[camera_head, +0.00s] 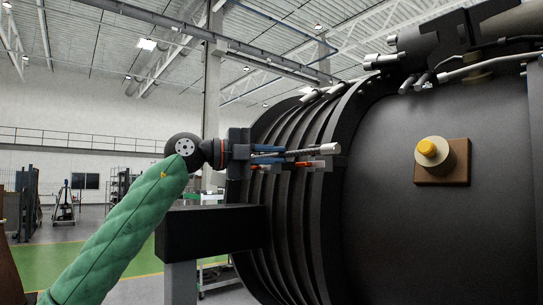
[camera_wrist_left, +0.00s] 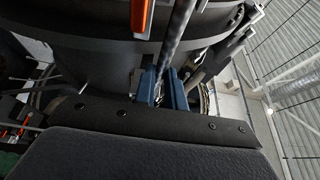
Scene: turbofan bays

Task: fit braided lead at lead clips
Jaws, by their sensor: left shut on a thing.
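My left gripper (camera_head: 283,155) reaches in from the left in the head view, in front of the ribbed side of the engine casing. Its blue fingers are shut on the braided lead (camera_head: 300,153), a thin grey braid that sticks out to the right and ends in a pale silver piece. In the left wrist view the braided lead (camera_wrist_left: 176,42) runs up from between the blue fingers (camera_wrist_left: 163,92). An orange part (camera_head: 312,165) shows just below the lead; I cannot tell whether it is a lead clip. My right gripper is not in view.
The large dark engine casing (camera_head: 440,235) fills the right side. A brown block with a yellow-capped knob (camera_head: 428,148) sits on it. Pipes and fittings (camera_head: 480,68) run along its top. A black beam (camera_head: 212,232) stands below my left gripper. Open hall floor lies to the left.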

